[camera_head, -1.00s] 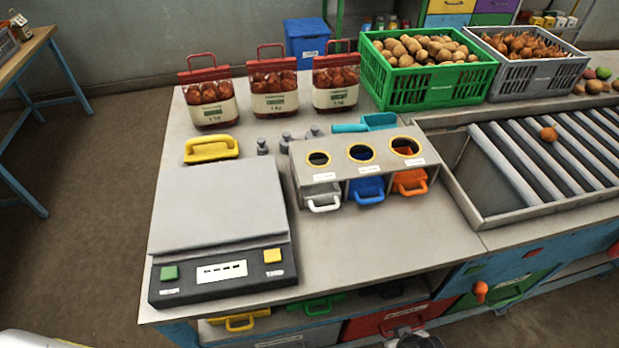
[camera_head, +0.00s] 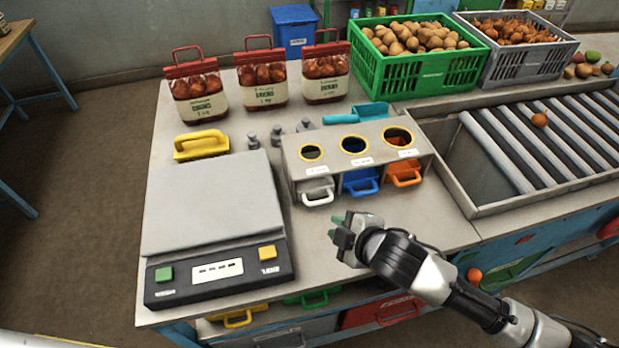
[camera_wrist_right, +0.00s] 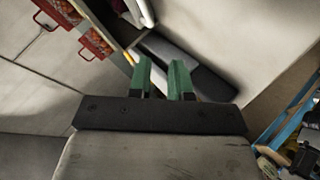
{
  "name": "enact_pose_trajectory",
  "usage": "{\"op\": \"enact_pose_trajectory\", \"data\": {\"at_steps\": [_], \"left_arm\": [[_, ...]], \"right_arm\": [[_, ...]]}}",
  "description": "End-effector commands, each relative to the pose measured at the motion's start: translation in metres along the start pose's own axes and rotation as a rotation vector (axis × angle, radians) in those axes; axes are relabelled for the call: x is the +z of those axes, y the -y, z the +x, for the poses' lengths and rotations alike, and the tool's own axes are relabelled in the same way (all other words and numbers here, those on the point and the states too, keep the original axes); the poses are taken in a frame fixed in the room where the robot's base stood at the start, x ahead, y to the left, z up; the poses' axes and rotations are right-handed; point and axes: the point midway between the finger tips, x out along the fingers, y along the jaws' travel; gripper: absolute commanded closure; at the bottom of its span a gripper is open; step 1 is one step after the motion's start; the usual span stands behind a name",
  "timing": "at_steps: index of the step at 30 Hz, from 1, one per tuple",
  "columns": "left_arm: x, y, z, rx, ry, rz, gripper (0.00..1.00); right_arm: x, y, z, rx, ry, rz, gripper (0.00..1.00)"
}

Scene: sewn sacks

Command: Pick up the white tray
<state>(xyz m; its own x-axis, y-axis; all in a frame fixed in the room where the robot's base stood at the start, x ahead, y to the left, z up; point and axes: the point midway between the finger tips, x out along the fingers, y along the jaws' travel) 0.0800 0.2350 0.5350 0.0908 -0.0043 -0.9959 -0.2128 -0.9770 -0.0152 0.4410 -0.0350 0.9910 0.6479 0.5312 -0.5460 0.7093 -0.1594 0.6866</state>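The white tray (camera_head: 317,186) is in the left slot under the grey sorting box (camera_head: 287,160) in the head view, with its white handle facing the front of the table. My right gripper (camera_head: 335,229) is in front of and slightly right of this tray, apart from it. Its two green fingers are spread with a gap between them, and the gap is empty in the right wrist view (camera_wrist_right: 162,80). I cannot make out the white tray clearly in the wrist view. My left gripper is not in view.
A blue tray (camera_head: 360,181) and an orange tray (camera_head: 404,173) sit beside the white one. A scale (camera_head: 210,215) stands to the left, a roller conveyor (camera_head: 540,140) to the right. A turquoise scoop (camera_head: 365,113) lies behind the box. The tabletop before the trays is bare.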

Motion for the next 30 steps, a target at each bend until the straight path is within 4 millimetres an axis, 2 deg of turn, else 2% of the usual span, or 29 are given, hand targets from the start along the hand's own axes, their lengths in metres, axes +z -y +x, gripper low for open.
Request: {"op": "enact_pose_trajectory", "data": {"at_steps": [1, 3, 9, 11, 19, 26, 30], "left_arm": [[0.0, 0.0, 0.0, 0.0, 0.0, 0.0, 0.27], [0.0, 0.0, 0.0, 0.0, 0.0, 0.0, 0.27], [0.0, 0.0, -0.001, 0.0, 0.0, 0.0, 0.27], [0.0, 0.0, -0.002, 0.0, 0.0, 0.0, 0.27], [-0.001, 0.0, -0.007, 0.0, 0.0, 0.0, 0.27], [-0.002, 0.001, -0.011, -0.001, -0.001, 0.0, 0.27], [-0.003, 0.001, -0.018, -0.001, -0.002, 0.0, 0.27]], "right_arm": [[0.005, -0.01, 0.002, 0.005, -0.016, -0.111, 0.81], [0.011, -0.015, 0.004, 0.0, -0.039, -0.222, 0.81], [0.025, -0.022, 0.006, -0.01, -0.063, -0.379, 0.81], [0.026, -0.022, 0.01, -0.012, -0.065, -0.39, 0.81], [0.023, -0.022, 0.05, -0.011, -0.067, -0.391, 0.81], [0.023, -0.023, 0.066, -0.012, -0.065, -0.39, 0.81], [0.025, -0.026, 0.083, -0.012, -0.065, -0.389, 0.81]]}}
